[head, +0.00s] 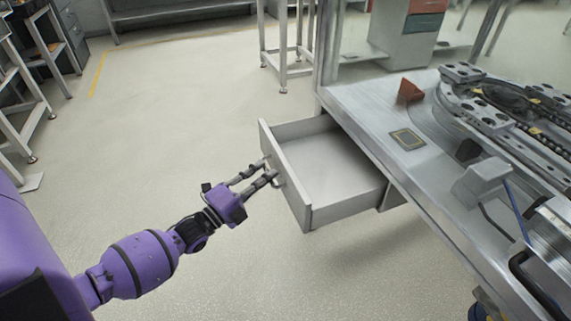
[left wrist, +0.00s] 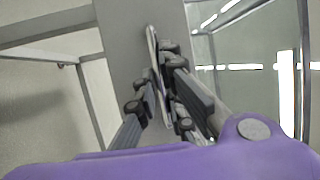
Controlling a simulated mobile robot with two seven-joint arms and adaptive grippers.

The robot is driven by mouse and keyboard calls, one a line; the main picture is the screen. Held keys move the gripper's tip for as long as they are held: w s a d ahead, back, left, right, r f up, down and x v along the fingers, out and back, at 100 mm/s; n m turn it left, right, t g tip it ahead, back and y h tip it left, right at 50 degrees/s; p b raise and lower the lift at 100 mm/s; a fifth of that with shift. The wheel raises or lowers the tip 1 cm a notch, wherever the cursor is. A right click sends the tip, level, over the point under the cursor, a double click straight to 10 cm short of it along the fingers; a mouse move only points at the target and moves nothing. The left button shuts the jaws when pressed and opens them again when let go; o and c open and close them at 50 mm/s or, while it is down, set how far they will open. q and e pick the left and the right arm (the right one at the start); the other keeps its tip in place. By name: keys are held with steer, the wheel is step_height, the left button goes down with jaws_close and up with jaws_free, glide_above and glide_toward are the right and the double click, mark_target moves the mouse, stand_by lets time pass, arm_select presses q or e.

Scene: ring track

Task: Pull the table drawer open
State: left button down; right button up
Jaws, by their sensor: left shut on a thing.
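The table drawer (head: 330,172) is a grey, empty box that stands pulled well out from under the metal table (head: 375,115). My left gripper (head: 271,170) is at the middle of the drawer's front panel, shut on the drawer handle. Its fingers hide most of the handle in the head view. In the left wrist view the fingers (left wrist: 160,85) close around the thin pale handle (left wrist: 152,50), which stands out from the grey front panel (left wrist: 125,40). My right gripper is in neither view.
A ring track (head: 500,100) with dark and metal parts covers the right of the tabletop. An orange-brown block (head: 409,92) stands near the table's back edge. The floor (head: 180,120) left of the drawer is clear. Metal stands (head: 285,50) are farther back.

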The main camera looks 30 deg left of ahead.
arm_select(q)
steer(key=shift+s+a+f, duration=0.1)
steer(key=shift+s+a, duration=0.35)
steer(key=shift+s, duration=0.15)
steer(key=shift+s+a, duration=0.4)
steer(key=shift+s, duration=0.2)
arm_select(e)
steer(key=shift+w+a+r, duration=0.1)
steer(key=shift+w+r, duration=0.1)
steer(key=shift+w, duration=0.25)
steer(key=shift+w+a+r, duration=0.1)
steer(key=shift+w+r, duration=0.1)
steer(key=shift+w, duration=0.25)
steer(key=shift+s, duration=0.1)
arm_select(q)
steer(key=c, duration=1.8)
jaws_free()
steer(key=shift+c, duration=0.2)
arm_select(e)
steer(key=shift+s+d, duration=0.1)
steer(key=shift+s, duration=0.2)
arm_select(q)
steer(key=v, duration=1.2)
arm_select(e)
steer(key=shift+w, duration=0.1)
